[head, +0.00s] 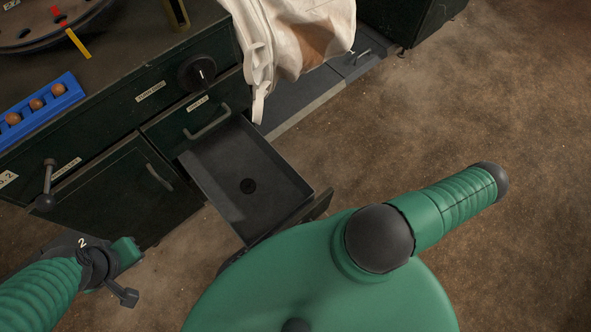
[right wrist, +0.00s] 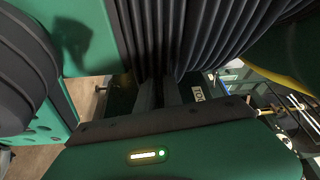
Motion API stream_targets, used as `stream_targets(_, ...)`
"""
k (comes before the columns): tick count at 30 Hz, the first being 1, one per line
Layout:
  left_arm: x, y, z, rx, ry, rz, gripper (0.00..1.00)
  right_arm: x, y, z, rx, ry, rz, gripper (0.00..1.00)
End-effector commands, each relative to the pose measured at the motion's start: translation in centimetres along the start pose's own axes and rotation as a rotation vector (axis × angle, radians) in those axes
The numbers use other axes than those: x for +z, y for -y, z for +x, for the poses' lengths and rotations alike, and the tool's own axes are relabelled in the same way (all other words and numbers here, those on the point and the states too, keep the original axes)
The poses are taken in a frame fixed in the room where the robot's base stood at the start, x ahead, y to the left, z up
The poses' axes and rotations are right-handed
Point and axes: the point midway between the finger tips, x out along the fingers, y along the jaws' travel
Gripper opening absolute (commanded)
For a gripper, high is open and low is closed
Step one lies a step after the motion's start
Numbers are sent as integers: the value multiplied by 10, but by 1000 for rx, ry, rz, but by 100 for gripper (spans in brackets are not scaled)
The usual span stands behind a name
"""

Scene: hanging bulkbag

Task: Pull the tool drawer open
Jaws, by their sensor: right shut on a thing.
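The tool drawer (head: 235,165) stands pulled well out from the dark green bench. It holds a small black disc (head: 248,186). Its front end (head: 318,206) is partly hidden behind my green body. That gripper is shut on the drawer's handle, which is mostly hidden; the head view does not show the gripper. My left gripper (head: 122,272) is at the lower left, apart from the drawer. Its jaws are unclear.
A pale hanging bag (head: 295,35) is close behind the drawer. A cabinet door (head: 125,190) is below the bench, left of the drawer. A lever (head: 47,185) and a black knob (head: 197,73) stick out from the bench front. A blue tray (head: 40,108) lies on top. Floor at right is clear.

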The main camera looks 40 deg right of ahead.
Motion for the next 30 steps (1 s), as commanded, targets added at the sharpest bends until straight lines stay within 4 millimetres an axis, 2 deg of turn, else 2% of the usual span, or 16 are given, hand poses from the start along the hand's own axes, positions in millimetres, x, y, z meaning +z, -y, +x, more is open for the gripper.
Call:
stream_targets(12, 0, 0, 0, 0, 0, 0, 0, 2, -5, -3, 15, 0, 1, 0)
stream_targets(13, 0, 0, 0, 0, 0, 0, 0, 2, -5, -3, 15, 0, 1, 13)
stream_targets(18, 0, 0, 0, 0, 0, 0, 0, 2, -3, -2, 11, 0, 0, 33)
stream_targets(30, 0, 0, 0, 0, 0, 0, 0, 2, -1, -1, 5, 0, 0, 33)
